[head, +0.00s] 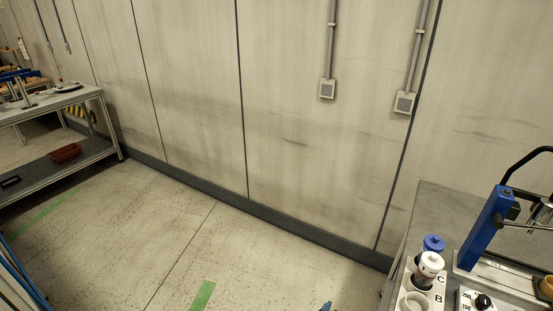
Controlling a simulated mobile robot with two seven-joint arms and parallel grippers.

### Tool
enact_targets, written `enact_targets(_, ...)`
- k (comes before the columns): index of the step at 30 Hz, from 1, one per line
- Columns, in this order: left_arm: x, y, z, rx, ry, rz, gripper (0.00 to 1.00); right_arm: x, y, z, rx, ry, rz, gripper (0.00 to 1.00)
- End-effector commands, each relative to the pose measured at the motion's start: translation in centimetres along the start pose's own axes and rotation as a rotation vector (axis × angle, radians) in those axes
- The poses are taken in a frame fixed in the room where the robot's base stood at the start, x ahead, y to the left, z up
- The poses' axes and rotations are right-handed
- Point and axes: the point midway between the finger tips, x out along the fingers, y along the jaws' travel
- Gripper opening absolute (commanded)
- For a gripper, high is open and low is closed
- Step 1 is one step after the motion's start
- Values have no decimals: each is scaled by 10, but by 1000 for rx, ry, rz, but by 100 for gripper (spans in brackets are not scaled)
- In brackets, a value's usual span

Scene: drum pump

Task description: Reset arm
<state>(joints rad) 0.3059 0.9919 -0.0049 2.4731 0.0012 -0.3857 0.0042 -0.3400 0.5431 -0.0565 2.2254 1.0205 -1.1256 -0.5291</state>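Neither of my grippers can be made out in the head view. A small blue tip (327,306) shows at the bottom edge, right of the middle, too little of it to tell what it is. Blue and white edges (20,278) cut into the lower left corner, and I cannot tell what they belong to. On the workbench (440,205) at the right stands a white holder (436,291) marked C and B. A blue-capped container (433,243) and a white-topped one (430,264) stand in it.
A blue stand (488,228) with a black handle is on the bench, beside a black dial (483,302). At the left, a metal shelf table (60,100) carries a red tray (66,152) on its lower level. The floor between is open, with green tape (203,295). A panelled wall (300,140) closes the back.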

Motion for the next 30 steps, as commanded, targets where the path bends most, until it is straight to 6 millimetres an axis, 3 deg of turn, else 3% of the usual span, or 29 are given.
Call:
enact_targets(2, -9, 3, -1, 0, 3, 1, 0, 17, 11, 51, -47, -134, -66, 81)
enact_targets(5, -17, 6, -3, 1, 7, 1, 0, 21, 27, 123, -81, -346, -157, 81)
enact_targets(9, -27, 11, -5, 2, 12, 3, 0, -8, 58, 219, -94, -682, -252, 81)
enact_targets(13, -35, 14, -7, 4, 16, 5, 0, -56, 85, 280, -80, -960, -308, 81)
enact_targets(16, -38, 16, -8, 5, 18, 5, 0, -90, 98, 307, -69, -1113, -336, 81)
enact_targets(20, -40, 17, -8, 5, 19, 6, 0, -115, 107, 322, -61, -1218, -357, 81)
enact_targets(30, -41, 17, -8, 5, 19, 6, 0, -119, 108, 324, -60, -1234, -360, 81)
